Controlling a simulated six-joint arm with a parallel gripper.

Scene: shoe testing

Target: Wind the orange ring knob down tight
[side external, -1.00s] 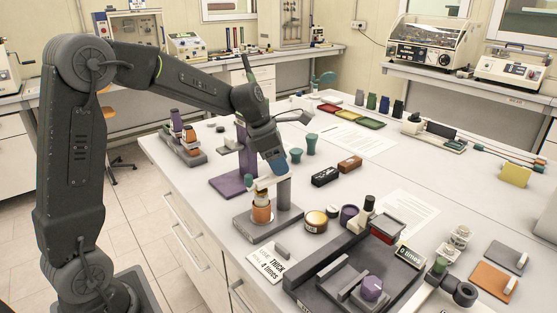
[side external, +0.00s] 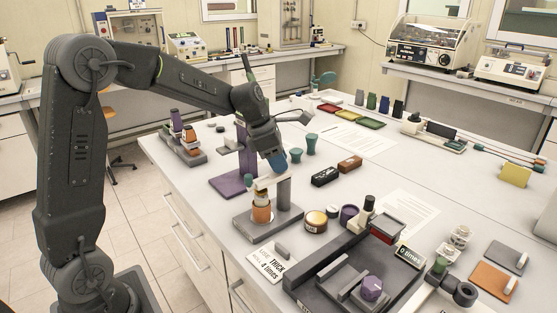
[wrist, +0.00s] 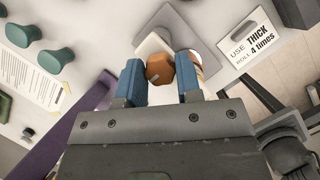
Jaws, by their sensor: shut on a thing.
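The orange ring knob (wrist: 159,70) shows in the wrist view as a faceted orange-brown piece with a small pale mark on its face. My gripper (wrist: 161,78) has a blue finger on each side of it and is shut on it. In the side external view my gripper (side external: 277,163) points down at the top of a grey stand (side external: 283,193); its fingers hide the knob there. An orange cylinder (side external: 261,213) with a pale top stands on the stand's base, below and left of my gripper. How tight the knob sits cannot be seen.
A purple stand (side external: 233,184) is close on the left. Teal knobs (side external: 311,146) and black and orange blocks (side external: 325,177) lie behind and right. A sign card (side external: 268,262) and a dark roller fixture (side external: 345,268) are in front.

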